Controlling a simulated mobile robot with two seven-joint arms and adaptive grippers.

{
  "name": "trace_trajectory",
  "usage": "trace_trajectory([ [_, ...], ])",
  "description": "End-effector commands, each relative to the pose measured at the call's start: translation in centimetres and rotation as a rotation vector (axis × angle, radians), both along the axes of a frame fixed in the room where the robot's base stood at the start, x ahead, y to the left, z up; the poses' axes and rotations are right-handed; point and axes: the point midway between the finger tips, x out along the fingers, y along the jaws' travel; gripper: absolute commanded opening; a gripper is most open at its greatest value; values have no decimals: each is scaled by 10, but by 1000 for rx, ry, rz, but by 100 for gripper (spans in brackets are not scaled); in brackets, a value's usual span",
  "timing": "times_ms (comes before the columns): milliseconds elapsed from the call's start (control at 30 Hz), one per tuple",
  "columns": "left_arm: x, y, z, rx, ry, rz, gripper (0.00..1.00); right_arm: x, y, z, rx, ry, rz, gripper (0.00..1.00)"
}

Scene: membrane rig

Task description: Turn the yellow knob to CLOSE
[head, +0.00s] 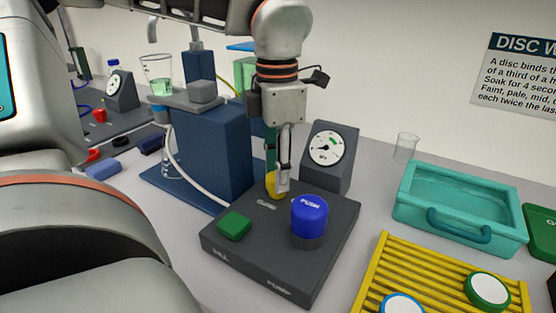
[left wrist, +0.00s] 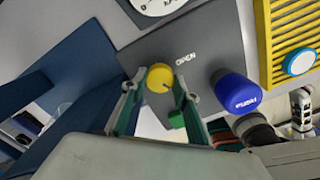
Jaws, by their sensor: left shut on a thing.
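The yellow knob (head: 273,182) stands at the back of the dark control box (head: 270,262). In the left wrist view the knob (left wrist: 159,76) is round, with a dark mark on its face. My left gripper (head: 280,187) points straight down over the knob and is shut on it. Its two fingertips (left wrist: 158,86) lie on either side of the knob in the left wrist view. My right gripper is in neither view.
A dial gauge (head: 327,150) stands behind. A blue block stand (head: 212,150) is at left; a teal tray (head: 452,228) and yellow rack (head: 400,268) are at right.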

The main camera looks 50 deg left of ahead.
Motion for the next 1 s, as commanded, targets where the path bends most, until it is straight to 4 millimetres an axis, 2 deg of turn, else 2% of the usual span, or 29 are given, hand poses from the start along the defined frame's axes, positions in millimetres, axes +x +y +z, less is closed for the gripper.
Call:
trace_trajectory([
  [200,0,0,0,1,0,-186,8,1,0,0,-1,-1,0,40],
  [500,0,0,0,1,0,-370,8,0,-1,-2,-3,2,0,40],
  [1000,0,0,0,1,0,-460,8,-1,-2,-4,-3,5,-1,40],
])
